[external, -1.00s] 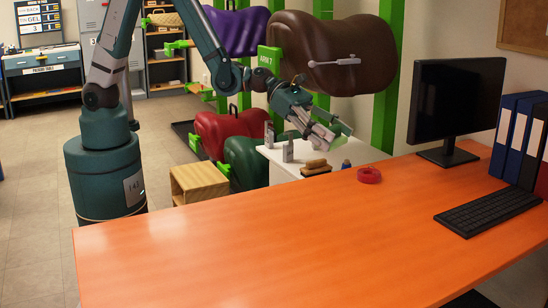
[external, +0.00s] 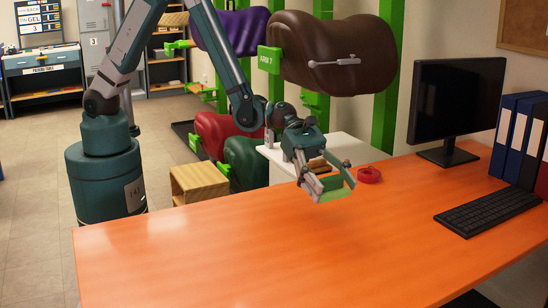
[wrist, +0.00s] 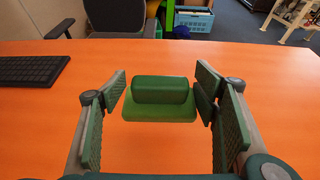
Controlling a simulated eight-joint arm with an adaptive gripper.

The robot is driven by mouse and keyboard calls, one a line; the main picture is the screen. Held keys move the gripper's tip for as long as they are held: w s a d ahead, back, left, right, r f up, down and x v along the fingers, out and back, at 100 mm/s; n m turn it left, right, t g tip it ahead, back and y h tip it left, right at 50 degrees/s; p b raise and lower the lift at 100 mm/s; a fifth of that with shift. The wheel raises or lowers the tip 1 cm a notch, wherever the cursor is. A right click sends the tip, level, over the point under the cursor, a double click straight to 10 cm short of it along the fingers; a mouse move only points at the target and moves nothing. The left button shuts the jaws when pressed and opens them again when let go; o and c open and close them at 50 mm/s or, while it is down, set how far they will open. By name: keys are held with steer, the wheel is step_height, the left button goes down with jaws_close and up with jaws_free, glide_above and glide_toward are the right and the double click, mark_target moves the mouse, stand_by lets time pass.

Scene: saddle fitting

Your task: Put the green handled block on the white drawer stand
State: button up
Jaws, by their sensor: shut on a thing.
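The green handled block (external: 333,188) is between the fingertips of my gripper (external: 326,182), which is shut on it. In the wrist view the block (wrist: 160,100) shows a darker green upper part over a lighter green wide part, with a finger at each end. It is held over the orange table, near its far edge; the height is hard to judge. The white stand (external: 360,150) is behind the table, beyond my gripper, and my wrist and fingers hide part of it. No drawer fronts can be made out.
The orange table (external: 240,240) is mostly clear. A red tape roll (external: 369,175) lies right of my gripper. A brush (external: 316,163) is partly hidden behind my wrist. A monitor (external: 455,105), keyboard (external: 488,214) and binders (external: 520,135) occupy the right side. Saddles (external: 325,55) hang behind.

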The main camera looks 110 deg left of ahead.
stand_by(0.3)
steer(key=b, duration=0.2)
glide_above(330, 230)
steer(key=shift+d+f, duration=0.1)
steer(key=shift+f, duration=3.05)
steer(key=shift+f, duration=0.1)
steer(key=shift+f, duration=1.75)
steer(key=shift+f+b, duration=0.2)
steer(key=shift+b, duration=0.25)
steer(key=o, duration=1)
steer(key=shift+c, duration=0.2)
steer(key=shift+r, duration=0.25)
steer(key=p+v, duration=0.2)
steer(key=v, duration=1)
